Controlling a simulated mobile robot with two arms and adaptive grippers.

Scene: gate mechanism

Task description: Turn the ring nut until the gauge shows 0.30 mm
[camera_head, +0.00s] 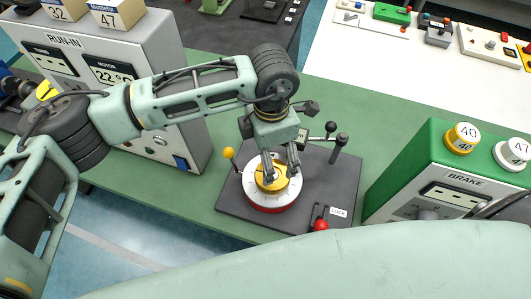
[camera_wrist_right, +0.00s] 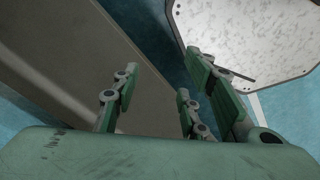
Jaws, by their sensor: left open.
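On a dark plate (camera_head: 235,208) stands a round mechanism with a white graduated ring (camera_head: 286,196), a yellow centre (camera_head: 266,186) and a red base (camera_head: 262,209). I cannot tell for sure which part is the ring nut. My left gripper (camera_head: 281,177) points down over the yellow centre, its fingers apart. I cannot tell whether they touch it. A small device partly behind the gripper may be the gauge; no reading can be made out. In the right wrist view, my right gripper (camera_wrist_right: 160,105) has its fingers spread with nothing between them, away from the mechanism.
A yellow-knobbed lever (camera_head: 229,153), black-knobbed levers (camera_head: 331,127) and a red knob (camera_head: 320,225) by a LOCK label surround the mechanism. The RUN-IN box (camera_head: 140,50) stands left, the green BRAKE box (camera_head: 420,165) right. Green bench top (camera_head: 345,100) is clear behind.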

